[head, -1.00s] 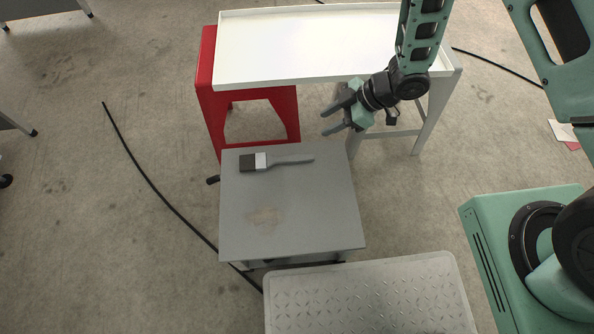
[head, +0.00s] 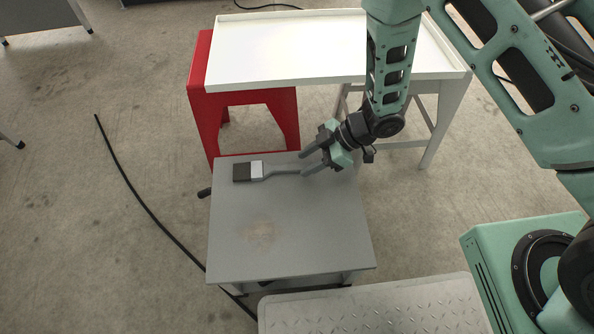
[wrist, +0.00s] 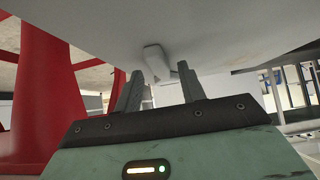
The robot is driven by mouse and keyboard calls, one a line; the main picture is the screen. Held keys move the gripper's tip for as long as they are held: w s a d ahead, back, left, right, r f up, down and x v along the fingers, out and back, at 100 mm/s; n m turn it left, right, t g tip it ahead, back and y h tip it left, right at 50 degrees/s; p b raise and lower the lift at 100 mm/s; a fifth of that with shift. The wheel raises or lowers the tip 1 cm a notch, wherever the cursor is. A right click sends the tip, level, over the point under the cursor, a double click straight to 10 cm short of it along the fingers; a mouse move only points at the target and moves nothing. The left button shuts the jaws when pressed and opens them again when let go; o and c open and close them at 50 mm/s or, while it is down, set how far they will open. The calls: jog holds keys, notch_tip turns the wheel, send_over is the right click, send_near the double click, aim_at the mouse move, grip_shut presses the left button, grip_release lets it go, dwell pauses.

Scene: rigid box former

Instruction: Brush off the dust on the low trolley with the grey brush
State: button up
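The grey brush (head: 285,173) lies flat near the back edge of the low trolley's grey top (head: 310,230), dark bristles to the left and handle to the right. A brownish dust patch (head: 260,231) lies on the top, nearer the front. My gripper (head: 304,163) points left, low over the trolley's back right, its fingers parted at the handle's end. In the wrist view the grey top fills the upper part, and what looks like the handle end (wrist: 156,62) shows just beyond and between the open fingertips (wrist: 160,88). I cannot tell whether they touch it.
A white tray-topped table (head: 300,55) stands behind the trolley, with a red support (head: 205,110) at its left. A pale ribbed platform (head: 380,306) is in front. A black cable (head: 150,187) runs over the floor at left. The trolley's front and right top are clear.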

jog(key=shift+a+f, duration=0.4)
jog(key=shift+a, duration=0.05)
grip_shut()
notch_tip(320, 180, up, 10)
jog(key=p, duration=1)
